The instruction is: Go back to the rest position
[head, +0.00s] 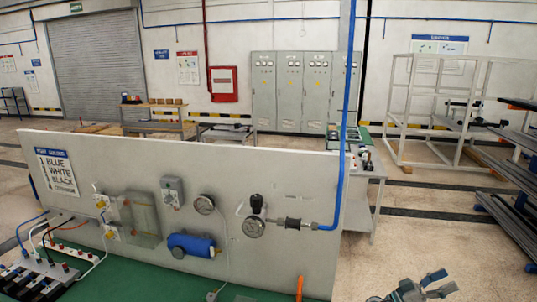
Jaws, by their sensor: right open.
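My right gripper (440,282) shows at the bottom right edge of the head view. Its two fingers are apart, with nothing seen between them. It is over the bare floor, to the right of the grey panel (290,200), and appears clear of it. Most of my right arm is out of view below. My left gripper is not in view.
The upright panel carries gauges, a blue cylinder (191,246) and a blue pipe (345,120). Its green bench top (130,288) holds hoses at left. A side table (362,190) stands behind. Metal racks (510,190) stand at right. The floor (430,240) between is clear.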

